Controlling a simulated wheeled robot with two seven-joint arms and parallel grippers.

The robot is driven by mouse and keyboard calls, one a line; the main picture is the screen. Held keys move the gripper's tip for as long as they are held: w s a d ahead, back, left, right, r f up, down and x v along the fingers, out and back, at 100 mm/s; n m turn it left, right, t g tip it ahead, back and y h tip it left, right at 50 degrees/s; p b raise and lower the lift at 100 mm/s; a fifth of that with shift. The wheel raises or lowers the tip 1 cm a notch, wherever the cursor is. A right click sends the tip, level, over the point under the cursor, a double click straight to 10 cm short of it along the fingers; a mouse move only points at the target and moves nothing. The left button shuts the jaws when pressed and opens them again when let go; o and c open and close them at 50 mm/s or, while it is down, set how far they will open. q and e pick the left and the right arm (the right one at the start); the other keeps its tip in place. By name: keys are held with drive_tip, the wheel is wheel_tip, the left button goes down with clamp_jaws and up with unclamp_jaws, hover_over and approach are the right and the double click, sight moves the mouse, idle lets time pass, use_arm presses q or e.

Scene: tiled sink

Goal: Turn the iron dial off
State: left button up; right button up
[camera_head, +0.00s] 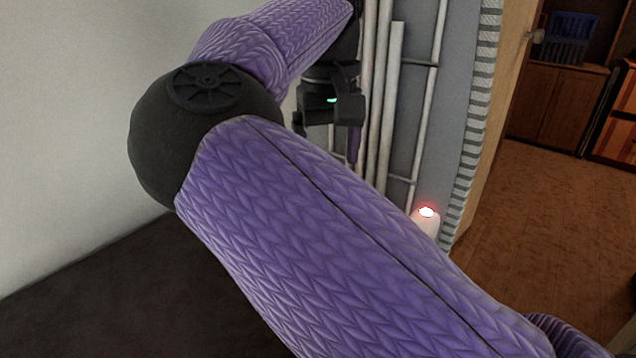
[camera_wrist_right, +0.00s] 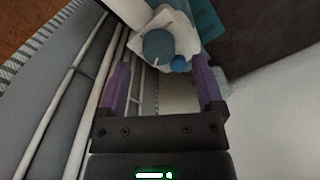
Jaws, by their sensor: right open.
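In the right wrist view a white iron (camera_wrist_right: 178,32) with blue-grey parts lies beyond my fingertips. Its round blue-grey dial (camera_wrist_right: 158,46) faces the camera, with a smaller blue knob (camera_wrist_right: 181,64) beside it. My right gripper (camera_wrist_right: 161,68) is open, with its two purple fingers apart and nothing between them. The dial appears ahead of the gap, apart from the fingers. In the head view my right gripper (camera_head: 335,128) is at upper middle, partly seen. There a white rounded part with a glowing red light (camera_head: 427,212) shows past my arm; the dial is hidden. My left gripper is not in view.
A grey board with pale metal bars (camera_head: 384,105) and a striped edge (camera_head: 474,120) stands beside my gripper. A dark surface (camera_head: 120,290) and a pale wall are at left. Open brown floor (camera_head: 560,220) and a wooden cabinet (camera_head: 555,105) are at right.

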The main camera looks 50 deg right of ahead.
wheel_tip(320, 180, down, 3)
drive_tip(key=shift+r+b, duration=0.1)
drive_tip(key=shift+b, duration=0.35)
drive_tip(key=shift+r, duration=0.1)
drive_tip(key=c, duration=0.4)
clamp_jaws()
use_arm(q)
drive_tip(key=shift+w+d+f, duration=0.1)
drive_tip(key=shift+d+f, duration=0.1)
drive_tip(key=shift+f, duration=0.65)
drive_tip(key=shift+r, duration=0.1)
